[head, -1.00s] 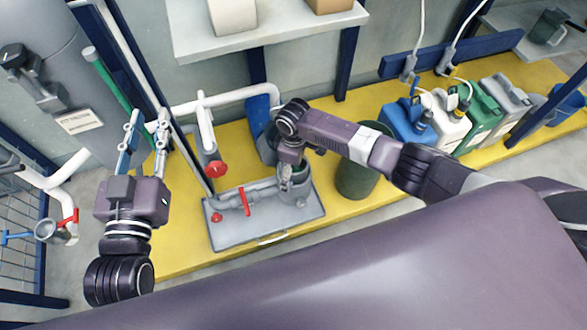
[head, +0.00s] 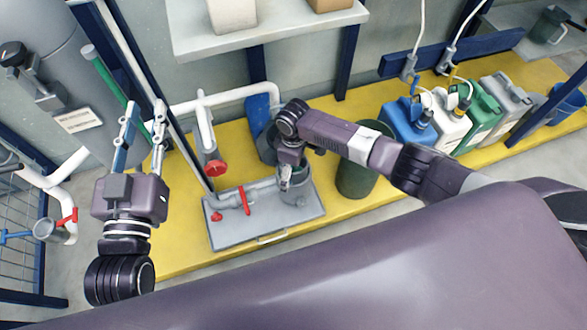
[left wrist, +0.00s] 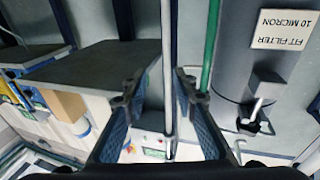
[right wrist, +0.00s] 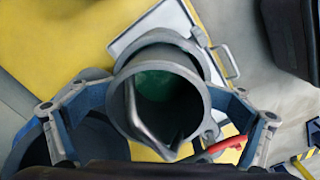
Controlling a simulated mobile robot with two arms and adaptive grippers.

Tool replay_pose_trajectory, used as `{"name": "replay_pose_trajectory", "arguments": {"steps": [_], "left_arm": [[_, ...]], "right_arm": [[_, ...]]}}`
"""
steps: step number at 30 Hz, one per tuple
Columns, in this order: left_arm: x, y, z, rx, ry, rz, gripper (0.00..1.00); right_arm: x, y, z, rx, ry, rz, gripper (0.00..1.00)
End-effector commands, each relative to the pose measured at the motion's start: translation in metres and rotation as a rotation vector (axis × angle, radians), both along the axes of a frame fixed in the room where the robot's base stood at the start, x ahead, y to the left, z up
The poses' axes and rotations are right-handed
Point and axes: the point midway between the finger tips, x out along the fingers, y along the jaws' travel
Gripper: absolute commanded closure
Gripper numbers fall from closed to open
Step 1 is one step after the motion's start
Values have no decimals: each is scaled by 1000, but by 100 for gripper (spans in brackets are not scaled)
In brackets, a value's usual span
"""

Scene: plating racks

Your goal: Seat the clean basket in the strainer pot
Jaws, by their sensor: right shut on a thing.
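The strainer pot (head: 297,188) is a grey open cylinder on a grey tray (head: 235,237), joined to a grey pipe. My right gripper (head: 288,172) points down at its mouth. In the right wrist view its fingers (right wrist: 160,100) are shut on a grey cylinder, seemingly the basket (right wrist: 125,105), with a bent wire handle and a dark green interior. A wider grey rim shows behind it, seemingly the pot (right wrist: 190,48). How deep the basket sits is unclear. My left gripper (head: 143,112) is open and empty, raised at the left; its fingers also show in the left wrist view (left wrist: 160,90).
Red-handled valves (head: 216,168) and white pipes stand left of the pot. A dark green bin (head: 358,180) is to its right, with several jerrycans (head: 405,122) further right. A shelf (head: 265,37) overhangs behind.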

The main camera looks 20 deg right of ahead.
Motion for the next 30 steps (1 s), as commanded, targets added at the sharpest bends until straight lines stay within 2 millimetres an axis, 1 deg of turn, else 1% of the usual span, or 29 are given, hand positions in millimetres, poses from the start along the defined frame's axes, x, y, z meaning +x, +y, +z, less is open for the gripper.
{"name": "replay_pose_trajectory", "arguments": {"steps": [1,30], "left_arm": [[0,0,0,-2,-7,0,74],[-2,-2,16,-22,-80,-6,74]], "right_arm": [[-9,1,-8,0,18,1,68],[-6,-1,-12,-2,12,1,69]]}}
